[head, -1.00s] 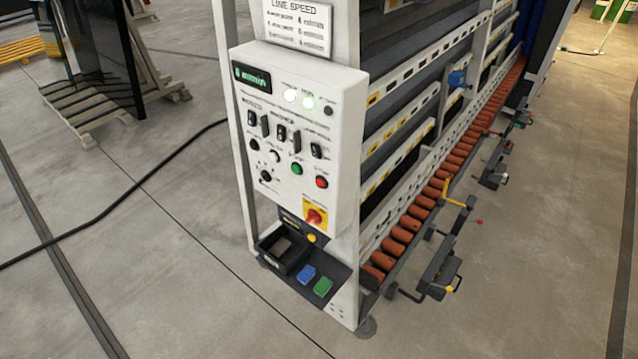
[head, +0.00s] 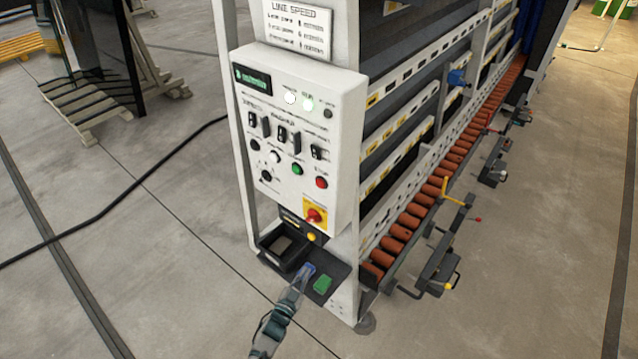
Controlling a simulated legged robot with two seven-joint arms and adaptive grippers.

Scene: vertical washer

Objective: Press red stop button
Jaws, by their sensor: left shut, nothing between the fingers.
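The red stop button (head: 321,183) sits at the lower right of the white control panel (head: 340,120), right of the green button (head: 297,169). Below it is a larger red rotary knob (head: 314,216) on a yellow plate. My left gripper (head: 303,277) comes up from the bottom of the view, with its fingers shut and empty. Its tip overlaps the blue block on the lower shelf in the picture, well below the red button; I cannot tell whether it touches. My right gripper is out of view.
The lower shelf (head: 330,268) holds a black tray (head: 268,248) and a green block (head: 323,285). Orange rollers (head: 407,221) and protruding brackets (head: 440,255) run along the machine's right side. A black cable (head: 120,195) lies on the floor at left.

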